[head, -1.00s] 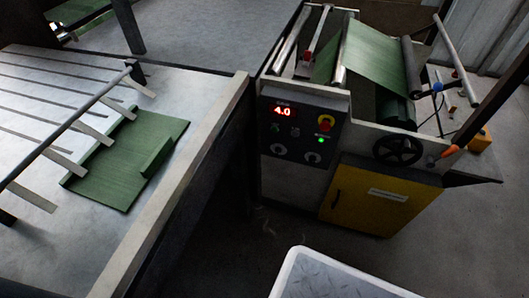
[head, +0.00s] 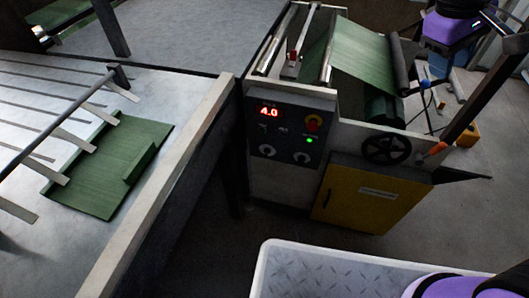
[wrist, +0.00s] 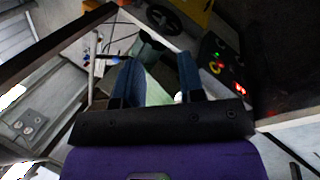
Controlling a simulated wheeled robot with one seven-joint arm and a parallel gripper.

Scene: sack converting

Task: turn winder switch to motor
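The winder's dark control panel (head: 287,131) faces me in the head view, with a red display reading 4.0, a red-and-yellow emergency stop (head: 313,122) and a lit green lamp (head: 309,140). My purple wrist (head: 447,30) is at the head view's top right.
Green sack material (head: 365,62) runs over the winder's rollers. A black handwheel (head: 387,150) and a yellow cabinet (head: 365,195) are right of and below the panel. A table (head: 150,235) with a green sheet (head: 95,190) stands at left. Floor shows in front of the winder.

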